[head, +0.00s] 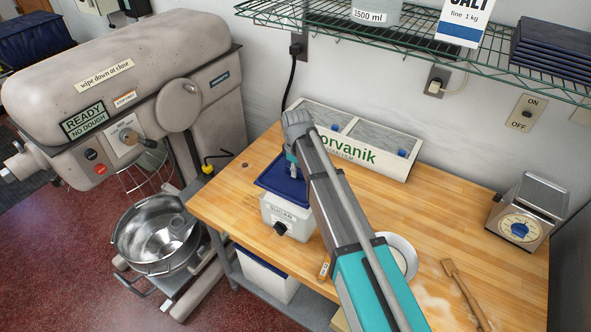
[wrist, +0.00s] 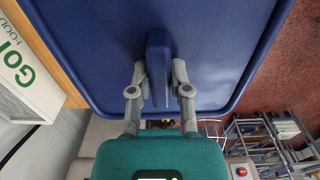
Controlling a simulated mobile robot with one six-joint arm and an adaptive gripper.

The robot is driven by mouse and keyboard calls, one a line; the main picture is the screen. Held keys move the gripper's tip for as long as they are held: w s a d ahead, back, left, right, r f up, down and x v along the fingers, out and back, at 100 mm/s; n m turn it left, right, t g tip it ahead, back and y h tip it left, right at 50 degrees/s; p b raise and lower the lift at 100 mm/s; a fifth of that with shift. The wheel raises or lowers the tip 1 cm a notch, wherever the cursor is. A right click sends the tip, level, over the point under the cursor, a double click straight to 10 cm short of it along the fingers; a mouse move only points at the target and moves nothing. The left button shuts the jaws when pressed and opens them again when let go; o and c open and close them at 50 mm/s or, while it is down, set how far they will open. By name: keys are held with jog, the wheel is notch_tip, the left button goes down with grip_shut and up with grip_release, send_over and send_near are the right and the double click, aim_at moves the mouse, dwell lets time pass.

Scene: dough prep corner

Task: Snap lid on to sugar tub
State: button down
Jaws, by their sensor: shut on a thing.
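The sugar tub (head: 285,217) is a white box labelled SUGAR with a dark knob or tap on its front, standing near the left edge of the wooden table. The blue lid (head: 272,180) is over the tub's top, reaching toward its back left; I cannot tell whether it touches the rim. My gripper (head: 293,171) is shut on the lid's raised handle. In the wrist view the blue lid (wrist: 85,45) fills the upper part, and my gripper (wrist: 158,75) has one finger on each side of the handle (wrist: 157,50). My arm hides the tub's right side.
A white two-part bin (head: 385,158) stands behind, against the wall. A plate (head: 404,250), a wooden tool (head: 466,290) and a scale (head: 526,213) are on the right. A mixer (head: 120,95) stands left of the table. A wire shelf (head: 420,50) hangs above.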

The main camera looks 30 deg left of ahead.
jog(key=shift+f+b, duration=1.95)
jog(key=shift+f, duration=0.3)
jog(key=shift+f+b, duration=1.15)
dwell(0.4)
jog(key=shift+c, duration=2.4)
grip_release()
jog(key=shift+r, duration=0.2)
notch_tip(320, 180, up, 9)
jog(key=p, duration=0.9)
jog(key=shift+f, duration=0.1)
